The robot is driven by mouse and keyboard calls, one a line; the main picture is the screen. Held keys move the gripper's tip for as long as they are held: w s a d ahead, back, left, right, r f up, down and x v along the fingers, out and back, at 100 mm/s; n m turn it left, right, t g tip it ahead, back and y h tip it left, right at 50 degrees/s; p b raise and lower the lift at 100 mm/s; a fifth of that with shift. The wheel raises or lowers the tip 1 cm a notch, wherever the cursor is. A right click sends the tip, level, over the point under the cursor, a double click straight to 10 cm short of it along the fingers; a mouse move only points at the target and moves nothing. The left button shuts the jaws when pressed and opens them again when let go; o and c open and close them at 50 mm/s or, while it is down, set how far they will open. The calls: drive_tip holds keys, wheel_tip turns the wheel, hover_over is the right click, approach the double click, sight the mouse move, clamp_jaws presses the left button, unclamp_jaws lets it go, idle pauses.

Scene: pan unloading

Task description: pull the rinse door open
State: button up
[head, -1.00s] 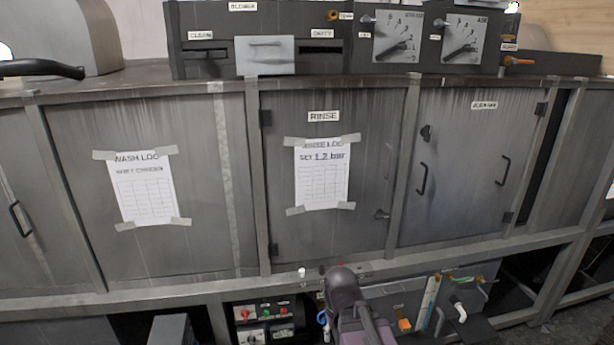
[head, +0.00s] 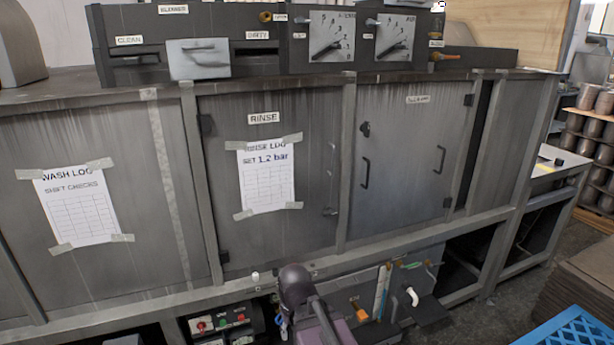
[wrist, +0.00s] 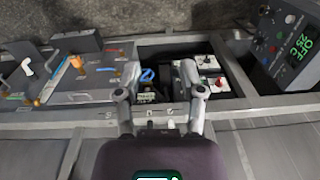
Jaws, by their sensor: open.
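The rinse door (head: 225,150) is a grey, stained metal panel labelled RINSE, left of centre in the head view. It looks shut, flush in its frame. A taped rinse log sheet (head: 267,178) covers its middle. Hinges show on its left edge. A small handle (head: 331,211) is low at its right edge, partly hard to make out. My gripper (wrist: 160,94) is open and empty in the wrist view, its two fingers apart in front of the machine's lower rail. The handle is not between the fingers. In the head view my arm is below the door.
A second door (head: 405,175) with two black handles is right of the rinse door. A wash log panel (head: 130,140) is to its left. Below are a control box (head: 218,322), pipes and valves. A blue crate (head: 575,330) stands at lower right; some floor is clear beside the machine.

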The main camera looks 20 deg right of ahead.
drive_tip(key=w+d+r+n+t+y+p, duration=0.2)
drive_tip(key=w+r+t+y+p, duration=0.15)
drive_tip(key=w+r, duration=0.45)
drive_tip(key=t+p, duration=0.7)
drive_tip(key=t, duration=0.7)
approach(333, 160)
drive_tip(key=d+v, duration=0.1)
drive_tip(key=v, duration=0.2)
drive_tip(key=shift+s+a+f, duration=0.1)
drive_tip(key=shift+s, duration=0.05)
drive_tip(key=x, duration=1.4)
drive_tip(key=shift+s+a, duration=0.1)
clamp_jaws()
